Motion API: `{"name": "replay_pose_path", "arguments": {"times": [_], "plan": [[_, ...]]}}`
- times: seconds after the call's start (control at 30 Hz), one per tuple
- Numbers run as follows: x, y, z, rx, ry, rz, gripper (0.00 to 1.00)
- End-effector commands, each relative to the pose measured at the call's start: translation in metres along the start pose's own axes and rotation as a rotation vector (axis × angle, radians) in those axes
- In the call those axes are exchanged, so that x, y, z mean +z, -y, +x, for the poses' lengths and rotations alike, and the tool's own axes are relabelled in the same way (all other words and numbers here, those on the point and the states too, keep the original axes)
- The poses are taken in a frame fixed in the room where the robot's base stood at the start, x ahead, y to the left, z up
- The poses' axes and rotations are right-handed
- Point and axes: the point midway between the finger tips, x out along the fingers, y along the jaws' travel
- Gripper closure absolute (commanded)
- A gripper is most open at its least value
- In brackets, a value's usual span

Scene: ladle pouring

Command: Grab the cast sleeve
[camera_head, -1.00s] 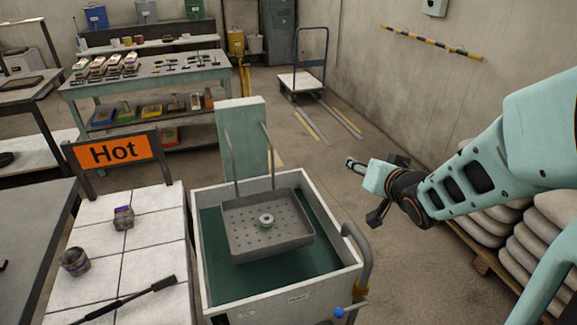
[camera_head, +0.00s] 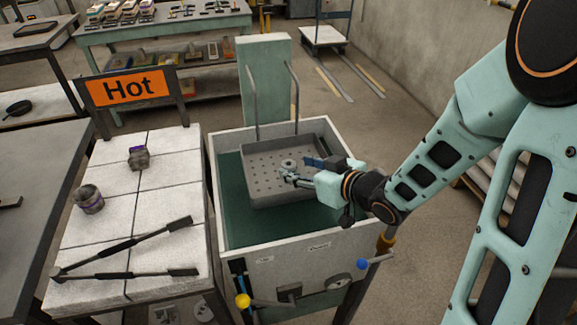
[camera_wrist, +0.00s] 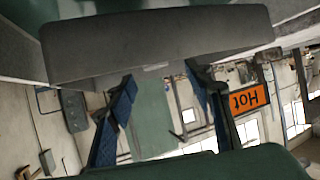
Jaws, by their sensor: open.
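The cast sleeve (camera_head: 288,165), a small pale grey ring, sits in the perforated grey tray (camera_head: 262,185) inside the open-topped tank. My gripper (camera_head: 302,171) reaches in from the right over the tray, with its fingertips close beside the sleeve. Its fingers are open, and I cannot tell whether either touches the sleeve. In the wrist view the two blue-padded fingers (camera_wrist: 162,105) stand apart with a gap between them. A grey tray wall (camera_wrist: 160,45) crosses the top of that view; I cannot make out the sleeve there.
The tank's pale rim (camera_head: 340,155) surrounds the tray, and two upright hanger rods (camera_head: 252,100) rise behind it.

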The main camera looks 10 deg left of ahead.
Motion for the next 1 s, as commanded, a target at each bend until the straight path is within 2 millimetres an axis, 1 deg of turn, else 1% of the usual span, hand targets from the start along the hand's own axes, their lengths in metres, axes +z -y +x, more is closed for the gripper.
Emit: {"name": "replay_pose_path", "arguments": {"times": [0.03,0.17,0.4,0.5,0.6,0.77,0.8,1.0], "plan": [[0.002,0.001,0.005,-0.002,0.000,0.000,0.53],[0.001,0.000,0.012,-0.001,-0.001,0.001,0.53],[0.004,-0.005,0.047,-0.002,0.001,0.001,0.53],[0.002,-0.005,0.057,-0.001,0.000,0.001,0.53],[0.002,-0.006,0.060,0.001,0.000,0.001,0.53],[0.002,-0.006,0.060,0.001,0.000,0.001,0.53],[0.002,-0.006,0.060,0.001,0.000,0.001,0.54],[0.002,-0.006,0.060,0.001,0.000,0.001,0.76]]}}
